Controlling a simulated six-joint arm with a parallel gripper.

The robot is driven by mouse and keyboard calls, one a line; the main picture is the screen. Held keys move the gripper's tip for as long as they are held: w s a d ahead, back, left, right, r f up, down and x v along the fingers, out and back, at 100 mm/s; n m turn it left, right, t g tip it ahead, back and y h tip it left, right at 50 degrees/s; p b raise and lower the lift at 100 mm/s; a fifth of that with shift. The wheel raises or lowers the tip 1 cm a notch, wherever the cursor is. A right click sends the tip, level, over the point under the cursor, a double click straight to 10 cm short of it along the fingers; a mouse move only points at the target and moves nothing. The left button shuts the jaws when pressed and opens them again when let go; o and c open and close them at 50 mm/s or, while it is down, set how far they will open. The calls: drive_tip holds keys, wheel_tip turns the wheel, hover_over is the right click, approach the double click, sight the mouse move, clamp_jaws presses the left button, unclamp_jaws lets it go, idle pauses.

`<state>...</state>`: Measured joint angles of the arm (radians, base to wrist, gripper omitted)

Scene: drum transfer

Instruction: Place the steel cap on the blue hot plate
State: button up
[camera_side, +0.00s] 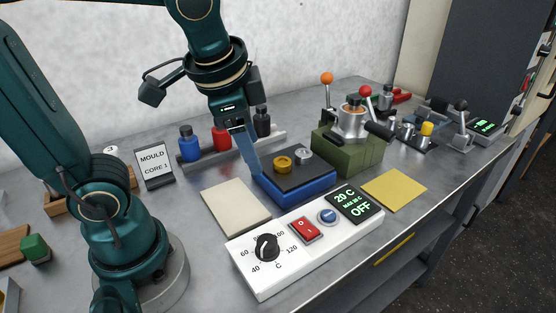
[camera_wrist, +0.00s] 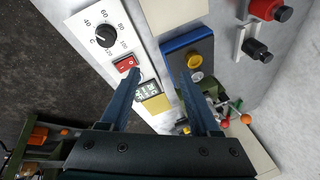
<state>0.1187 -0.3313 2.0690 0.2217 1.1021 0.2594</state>
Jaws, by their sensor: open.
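The blue hot plate (camera_side: 297,194) has a dark top and sits mid-table. It also shows in the wrist view (camera_wrist: 184,41). The grey steel cap (camera_side: 304,154) stands on its dark top, behind and right of a brass-coloured cap (camera_side: 283,165). In the wrist view the brass cap (camera_wrist: 194,61) is clear, and the steel cap (camera_wrist: 197,76) is partly hidden near a finger. My gripper (camera_wrist: 160,75) is open, with nothing between its fingers. In the side view it points down by the plate's left back edge, apart from both caps; its height is hard to tell.
A white control box (camera_side: 320,245) with a dial and a display reading 20 C and OFF stands in front. A green block (camera_side: 347,151) with a metal fixture and ball levers stands right. A rack of bottles (camera_side: 230,147) stands behind. Beige (camera_side: 235,205) and yellow (camera_side: 394,190) pads lie flat.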

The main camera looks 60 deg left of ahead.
drive_tip(key=shift+s+d+f+n+t+h, duration=0.3)
drive_tip(key=shift+s+f+n, duration=0.1)
drive_tip(key=shift+s+n, duration=0.45)
drive_tip(key=shift+s+d+f+n+t+h, duration=0.35)
drive_tip(key=shift+s+n, duration=0.35)
drive_tip(key=shift+n, duration=0.2)
drive_tip(key=shift+s+d+f+n+t+h, duration=0.3)
drive_tip(key=shift+s+f+n, duration=0.1)
drive_tip(key=shift+s+n, duration=0.45)
